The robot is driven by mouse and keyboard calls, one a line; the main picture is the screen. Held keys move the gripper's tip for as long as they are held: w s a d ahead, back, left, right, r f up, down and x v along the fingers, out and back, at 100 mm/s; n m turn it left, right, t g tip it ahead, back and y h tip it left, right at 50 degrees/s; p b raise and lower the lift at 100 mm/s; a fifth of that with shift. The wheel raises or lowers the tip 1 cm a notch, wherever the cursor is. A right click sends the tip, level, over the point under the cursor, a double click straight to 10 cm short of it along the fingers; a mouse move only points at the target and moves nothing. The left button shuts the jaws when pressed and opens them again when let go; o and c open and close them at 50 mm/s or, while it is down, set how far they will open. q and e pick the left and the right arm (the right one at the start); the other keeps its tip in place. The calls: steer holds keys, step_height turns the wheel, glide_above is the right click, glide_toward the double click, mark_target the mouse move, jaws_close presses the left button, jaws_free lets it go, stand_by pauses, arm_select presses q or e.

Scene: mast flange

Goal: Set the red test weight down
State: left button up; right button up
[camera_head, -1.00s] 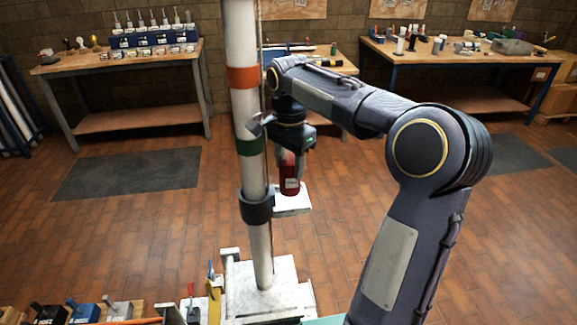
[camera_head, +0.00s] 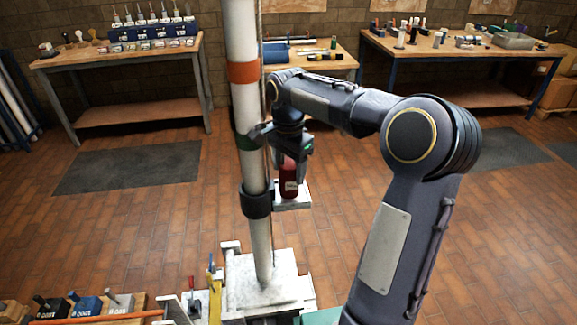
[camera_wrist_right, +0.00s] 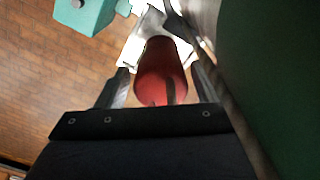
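The red test weight (camera_head: 289,186) is an upright red cylinder with a pale label. It appears to stand on a small white platform (camera_head: 304,198) beside the mast. My right gripper (camera_head: 294,168) is over the weight, with a finger on each side. In the right wrist view the weight (camera_wrist_right: 162,75) lies between the fingers (camera_wrist_right: 160,84), and narrow gaps show beside it, so they look open around it. The exact contact under the weight is hard to see. My left gripper is out of view.
The white mast (camera_head: 245,120), with orange, green and dark bands, stands close left of the right gripper. A thin line runs down along it. A pale base block (camera_head: 265,290) is below. Workbenches with tools stand along the back wall. The floor between is mostly clear.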

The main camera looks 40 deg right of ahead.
steer(key=shift+o, duration=0.4)
step_height(320, 180, up, 12)
steer(key=shift+r+p, duration=0.2)
steer(key=shift+p, duration=0.25)
stand_by(0.5)
